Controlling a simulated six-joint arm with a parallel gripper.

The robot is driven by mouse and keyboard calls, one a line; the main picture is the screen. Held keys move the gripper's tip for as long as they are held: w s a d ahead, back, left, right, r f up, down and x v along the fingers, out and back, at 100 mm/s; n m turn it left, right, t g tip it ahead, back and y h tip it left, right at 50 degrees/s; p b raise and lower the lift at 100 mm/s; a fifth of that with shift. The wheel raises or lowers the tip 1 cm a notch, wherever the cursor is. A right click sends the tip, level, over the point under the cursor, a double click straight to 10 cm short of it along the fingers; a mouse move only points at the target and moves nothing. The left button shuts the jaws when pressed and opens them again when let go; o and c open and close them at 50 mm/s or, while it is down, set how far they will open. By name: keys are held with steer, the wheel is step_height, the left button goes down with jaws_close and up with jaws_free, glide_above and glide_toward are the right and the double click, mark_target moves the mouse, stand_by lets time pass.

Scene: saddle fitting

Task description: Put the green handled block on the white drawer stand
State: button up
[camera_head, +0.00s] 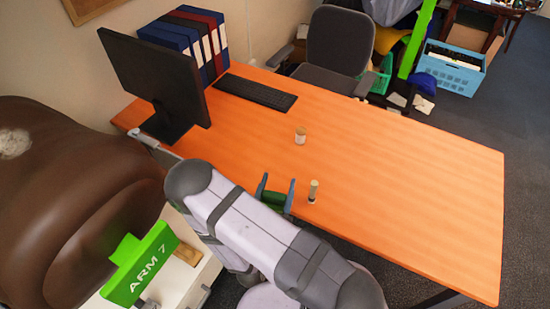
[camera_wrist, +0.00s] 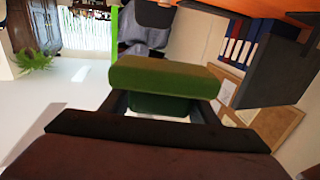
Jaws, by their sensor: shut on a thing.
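The green handled block (camera_wrist: 163,76) is held in my gripper (camera_wrist: 161,106) in the wrist view. Its wide, flat part faces the camera, with a narrower dark green part between the two fingers. In the head view, my gripper (camera_head: 277,189) shows as two blue-grey fingers pointing up beyond my arm, with the dark green block (camera_head: 274,198) between them. My arm hides the lower part of both. The white drawer stand (camera_head: 193,281) is at the lower left of the head view, partly cut off by the frame. My gripper is well to its right, apart from it.
A small brown block (camera_head: 187,254) lies on the stand, beside a bright green "ARM 7" sign (camera_head: 140,272). The orange desk (camera_head: 410,190) holds a small jar (camera_head: 300,136), a small upright item (camera_head: 313,191), a monitor (camera_head: 155,80) and a keyboard (camera_head: 255,92). The desk's right side is clear.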

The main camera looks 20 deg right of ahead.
steer(key=w+d+f+m+g+h+b, duration=0.2)
steer(key=w+d+f+h+b, duration=0.1)
steer(key=w+f+b, duration=0.7)
steer(key=w+d+r+m+g+h+b, duration=0.1)
steer(key=w+d+r+b, duration=0.1)
steer(key=w+d+b, duration=0.4)
steer(key=shift+w+d+b, duration=0.35)
steer(key=shift+w+b, duration=1.25)
steer(key=shift+b, duration=1.3)
steer(key=shift+r, duration=0.1)
steer(key=shift+f+p, duration=0.3)
steer(key=shift+f, duration=4.5)
steer(key=shift+f, duration=0.15)
steer(key=shift+f+b, duration=0.15)
steer(key=shift+b, duration=0.15)
steer(key=o, duration=1.1)
steer(key=shift+c, duration=0.2)
